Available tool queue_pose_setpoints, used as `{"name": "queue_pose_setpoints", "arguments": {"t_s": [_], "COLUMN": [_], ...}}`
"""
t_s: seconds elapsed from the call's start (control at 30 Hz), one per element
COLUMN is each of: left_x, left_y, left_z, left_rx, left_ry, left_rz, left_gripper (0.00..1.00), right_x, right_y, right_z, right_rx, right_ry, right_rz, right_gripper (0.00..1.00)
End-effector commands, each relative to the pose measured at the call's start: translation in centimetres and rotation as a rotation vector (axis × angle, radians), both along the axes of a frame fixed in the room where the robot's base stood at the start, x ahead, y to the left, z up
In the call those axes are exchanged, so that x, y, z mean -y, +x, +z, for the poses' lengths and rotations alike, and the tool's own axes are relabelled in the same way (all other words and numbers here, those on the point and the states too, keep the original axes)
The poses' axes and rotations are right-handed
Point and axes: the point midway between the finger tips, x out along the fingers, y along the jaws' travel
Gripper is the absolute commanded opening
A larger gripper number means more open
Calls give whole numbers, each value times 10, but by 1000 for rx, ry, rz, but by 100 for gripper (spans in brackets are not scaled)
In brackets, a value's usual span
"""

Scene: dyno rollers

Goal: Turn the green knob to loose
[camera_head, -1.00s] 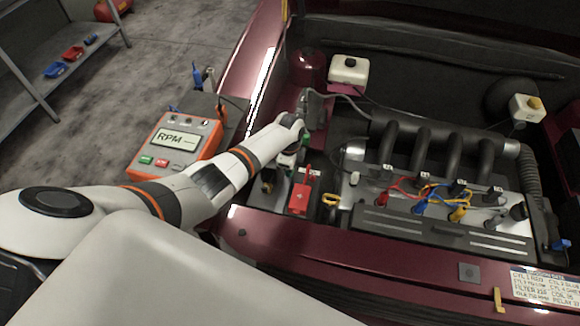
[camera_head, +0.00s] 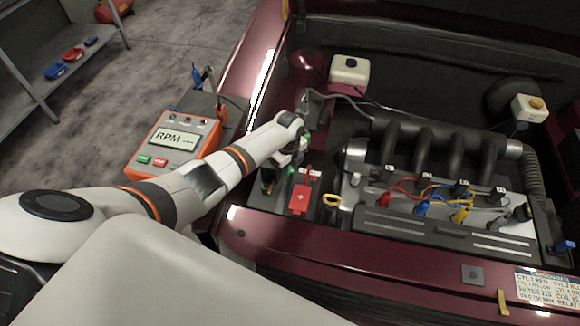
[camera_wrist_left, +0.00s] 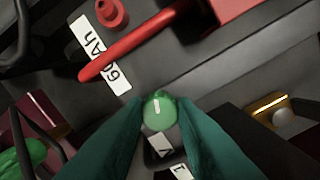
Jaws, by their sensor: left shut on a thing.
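The green knob (camera_wrist_left: 159,109) is round with a white mark on top, and it shows between the tips of my left gripper (camera_wrist_left: 162,128) in the left wrist view. The dark green fingers are shut on it. White labels lie just below it, partly hidden; I cannot read them fully. In the head view a small bit of green (camera_head: 291,170) shows beside the end of my left arm, next to the battery; the hand hides most of that area. My right gripper is in no view.
The battery's red terminal cover (camera_head: 300,199) is close by on the right. In the wrist view a red lever (camera_wrist_left: 125,52) lies above the knob. The orange RPM meter (camera_head: 174,145) stands on the left, and the engine with coloured leads (camera_head: 425,200) is on the right.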

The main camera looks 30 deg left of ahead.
Motion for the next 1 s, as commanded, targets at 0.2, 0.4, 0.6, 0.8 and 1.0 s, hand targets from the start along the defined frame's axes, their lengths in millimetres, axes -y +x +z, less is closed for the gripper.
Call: {"name": "queue_pose_setpoints", "arguments": {"t_s": [0.2, 0.4, 0.6, 0.8, 1.0], "left_x": [0, 0, 0, 0, 0], "left_y": [-1, -1, -1, 0, -1], "left_z": [-1, -1, -1, 0, 2], "left_rx": [-3, -2, -2, -1, -1], "left_ry": [0, 0, 1, 0, -1], "left_rz": [-1, 0, 1, 34, 234], "left_gripper": [2, 41, 46, 46, 46], "right_x": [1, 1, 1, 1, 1], "right_y": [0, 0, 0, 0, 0], "right_z": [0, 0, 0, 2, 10], "right_rx": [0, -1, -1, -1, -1], "right_ry": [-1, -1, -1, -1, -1], "right_rz": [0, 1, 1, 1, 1], "right_gripper": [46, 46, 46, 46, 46]}}
